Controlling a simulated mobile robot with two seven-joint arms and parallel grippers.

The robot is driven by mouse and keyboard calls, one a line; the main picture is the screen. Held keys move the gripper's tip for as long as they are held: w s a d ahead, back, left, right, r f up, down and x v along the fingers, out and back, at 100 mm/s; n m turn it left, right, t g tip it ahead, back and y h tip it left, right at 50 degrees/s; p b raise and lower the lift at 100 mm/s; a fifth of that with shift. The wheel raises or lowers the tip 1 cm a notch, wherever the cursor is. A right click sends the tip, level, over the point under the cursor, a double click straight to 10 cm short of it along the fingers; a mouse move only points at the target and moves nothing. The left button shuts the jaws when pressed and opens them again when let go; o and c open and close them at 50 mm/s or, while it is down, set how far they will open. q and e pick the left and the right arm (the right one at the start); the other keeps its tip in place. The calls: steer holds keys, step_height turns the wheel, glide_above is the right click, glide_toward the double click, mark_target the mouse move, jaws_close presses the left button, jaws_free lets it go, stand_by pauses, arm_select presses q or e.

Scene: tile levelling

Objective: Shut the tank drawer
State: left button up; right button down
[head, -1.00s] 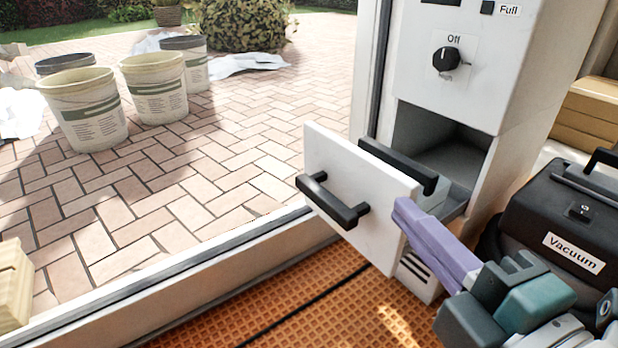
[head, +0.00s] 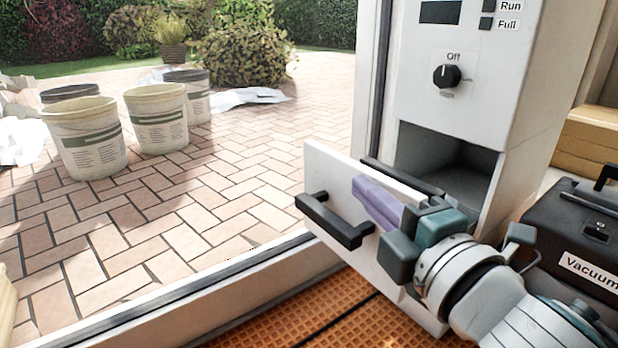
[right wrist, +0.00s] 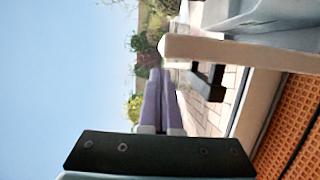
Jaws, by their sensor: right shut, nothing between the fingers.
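The tank drawer (head: 327,178) is pulled out of the white cabinet (head: 448,92). Its white front panel carries a black bar handle (head: 334,220). In the right wrist view the drawer front (right wrist: 207,49) shows edge-on, with the dark handle (right wrist: 208,82) beside it. My right gripper (head: 362,190) has its purple fingers shut and empty, in front of the drawer panel to the right of the handle. I cannot tell if it touches the panel. In the right wrist view the fingers (right wrist: 157,100) lie close together. My left gripper is not in view.
A black vacuum case (head: 575,225) stands at the right, close to my right arm. Orange grid flooring (head: 340,325) lies below the drawer. Several buckets (head: 157,118) stand on the paving at the left. A pale sill (head: 200,285) runs along the paving edge.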

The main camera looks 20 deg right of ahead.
steer(key=shift+w+d, duration=0.15)
steer(key=shift+d, duration=0.45)
